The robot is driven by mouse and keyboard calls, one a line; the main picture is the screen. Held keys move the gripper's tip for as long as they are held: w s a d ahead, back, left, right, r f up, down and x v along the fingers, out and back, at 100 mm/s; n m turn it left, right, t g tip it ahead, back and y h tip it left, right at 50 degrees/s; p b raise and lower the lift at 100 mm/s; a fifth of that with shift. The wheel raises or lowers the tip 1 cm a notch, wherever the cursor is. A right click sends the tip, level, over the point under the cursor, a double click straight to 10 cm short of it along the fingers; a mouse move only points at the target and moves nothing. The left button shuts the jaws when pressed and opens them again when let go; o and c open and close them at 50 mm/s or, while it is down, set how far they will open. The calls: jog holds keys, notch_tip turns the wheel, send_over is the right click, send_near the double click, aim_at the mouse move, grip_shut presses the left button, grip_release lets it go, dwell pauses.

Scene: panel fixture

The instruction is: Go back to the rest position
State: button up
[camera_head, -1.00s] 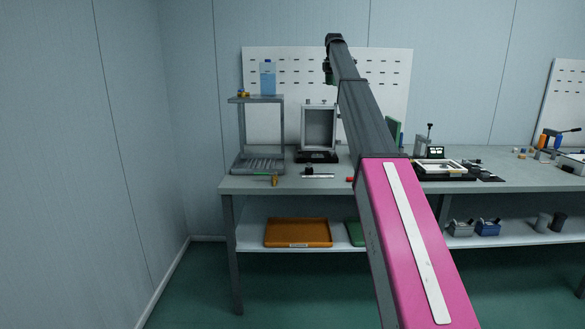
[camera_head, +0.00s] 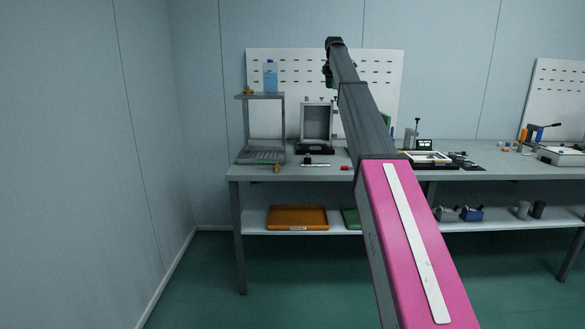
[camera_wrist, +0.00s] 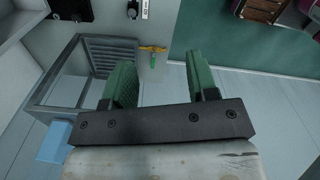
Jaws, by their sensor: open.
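My gripper (camera_wrist: 162,84) shows in the wrist view with its two green fingers spread wide apart and nothing between them. In the head view my gripper (camera_head: 328,72) is at the far end of my raised arm, high in front of the white pegboard and well above the bench (camera_head: 330,172). The arm reaches forward over the bench, and its pink link hides part of the bench's middle. The rest position itself is not marked in any view.
A grey rack (camera_head: 262,156) with a blue bottle (camera_head: 270,76) on its top shelf stands at the bench's left end. A framed panel fixture (camera_head: 317,124) stands beside it. An orange tray (camera_head: 297,217) lies on the lower shelf. The floor before the bench is clear.

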jog(key=s+f+m, duration=0.3)
jog(key=s+f, duration=0.4)
jog(key=f, duration=0.7)
jog(key=s+f+m, duration=0.4)
jog(key=s+f, duration=0.4)
jog(key=f, duration=0.6)
jog(key=s+f+m, duration=0.3)
jog(key=s+f, duration=0.4)
jog(key=f, duration=0.7)
jog(key=s+f+m, duration=0.4)
jog(key=s+f, duration=0.3)
jog(key=s, duration=0.4)
jog(key=s+f+m, duration=0.3)
jog(key=s+f, duration=0.5)
jog(key=s, duration=0.4)
jog(key=s+f+m, duration=0.4)
jog(key=s+f, duration=0.3)
jog(key=s, duration=0.5)
jog(key=shift+d+f+m, duration=0.25)
jog(key=shift+f+m, duration=0.05)
jog(key=shift+f, duration=0.1)
jog(key=shift+w, duration=0.2)
